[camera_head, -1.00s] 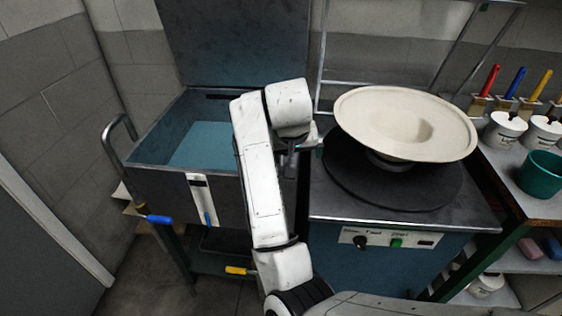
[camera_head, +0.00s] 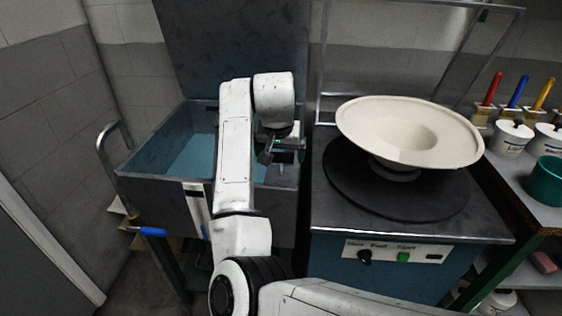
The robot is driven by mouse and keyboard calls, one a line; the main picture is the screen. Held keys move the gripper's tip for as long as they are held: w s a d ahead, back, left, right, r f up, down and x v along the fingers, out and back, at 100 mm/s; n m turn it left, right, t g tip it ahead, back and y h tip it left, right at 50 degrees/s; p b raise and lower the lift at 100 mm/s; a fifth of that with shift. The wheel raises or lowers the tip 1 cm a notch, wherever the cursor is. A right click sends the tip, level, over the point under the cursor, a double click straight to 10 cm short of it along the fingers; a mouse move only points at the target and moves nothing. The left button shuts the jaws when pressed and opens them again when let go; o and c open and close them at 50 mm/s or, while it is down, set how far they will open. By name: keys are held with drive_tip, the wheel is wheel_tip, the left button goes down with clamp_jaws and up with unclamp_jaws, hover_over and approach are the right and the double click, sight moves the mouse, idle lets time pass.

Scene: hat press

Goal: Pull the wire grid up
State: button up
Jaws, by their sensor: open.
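I cannot make out a wire grid for certain in this view. The open steel tank (camera_head: 150,190) at the left holds pale blue water (camera_head: 195,158). My white arm hides part of its interior, and the grid may be hidden there. My gripper (camera_head: 281,150) is at the tank's right end, near the gap beside the press. Its jaws are open and appear empty. I cannot tell whether it touches the tank rim.
A bent metal bar (camera_head: 104,150) and a blue-gripped lever (camera_head: 150,231) are at the tank's left. A cream hat form (camera_head: 365,118) sits above a round black plate (camera_head: 350,180) at right. Brushes and white pots (camera_head: 508,140) stand on the far-right shelf.

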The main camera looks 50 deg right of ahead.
drive_tip(key=shift+x, duration=1.7)
drive_tip(key=shift+c, duration=0.5)
